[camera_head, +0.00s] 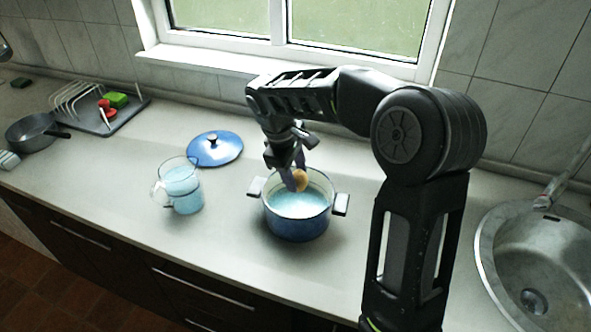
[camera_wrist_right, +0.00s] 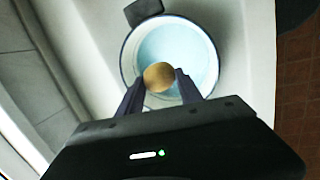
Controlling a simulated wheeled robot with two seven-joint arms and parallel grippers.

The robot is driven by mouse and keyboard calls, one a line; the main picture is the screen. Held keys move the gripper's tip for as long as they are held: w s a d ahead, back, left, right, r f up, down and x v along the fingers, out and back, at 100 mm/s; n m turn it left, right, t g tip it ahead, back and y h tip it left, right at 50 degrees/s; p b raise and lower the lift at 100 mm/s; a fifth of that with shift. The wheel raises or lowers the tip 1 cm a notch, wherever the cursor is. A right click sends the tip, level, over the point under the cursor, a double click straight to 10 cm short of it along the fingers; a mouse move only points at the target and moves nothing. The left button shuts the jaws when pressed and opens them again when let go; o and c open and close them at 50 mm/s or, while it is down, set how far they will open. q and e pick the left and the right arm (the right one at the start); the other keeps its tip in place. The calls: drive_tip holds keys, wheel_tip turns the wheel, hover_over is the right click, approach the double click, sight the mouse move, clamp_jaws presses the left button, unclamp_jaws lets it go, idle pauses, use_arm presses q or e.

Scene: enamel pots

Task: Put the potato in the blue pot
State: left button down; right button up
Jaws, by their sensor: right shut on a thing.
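The blue pot (camera_head: 297,219) stands on the counter with its lid off and pale blue liquid inside. It also shows in the right wrist view (camera_wrist_right: 213,62), below my gripper. My right gripper (camera_head: 297,180) is over the back part of the pot's opening, fingers pointing down. It is shut on the potato (camera_head: 301,178), a tan round thing that shows between the two fingers in the right wrist view (camera_wrist_right: 159,77). The potato appears above the liquid; its exact height is hard to tell. My left gripper is not in view.
The blue lid (camera_head: 215,149) lies on the counter behind and left of the pot. A glass jug (camera_head: 183,186) with blue liquid stands left of the pot. A dish rack (camera_head: 100,112) and grey pan (camera_head: 33,133) are far left; a sink (camera_head: 535,265) is at right.

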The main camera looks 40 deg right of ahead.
sight(295, 173)
drive_tip(key=shift+a+b+x, duration=0.2)
drive_tip(key=shift+b+x, duration=0.25)
drive_tip(key=shift+x, duration=0.3)
drive_tip(key=shift+a+b+x, duration=0.15)
drive_tip(key=shift+b+x, duration=0.25)
drive_tip(key=shift+x, duration=0.35)
drive_tip(key=o, duration=1.5)
drive_tip(key=p+v, duration=0.2)
drive_tip(key=d+p+v, duration=0.1)
drive_tip(key=p+v, duration=0.2)
drive_tip(key=v, duration=0.1)
drive_tip(key=shift+d+r+p, duration=0.15)
drive_tip(key=shift+r+p, duration=0.25)
drive_tip(key=shift+r, duration=0.2)
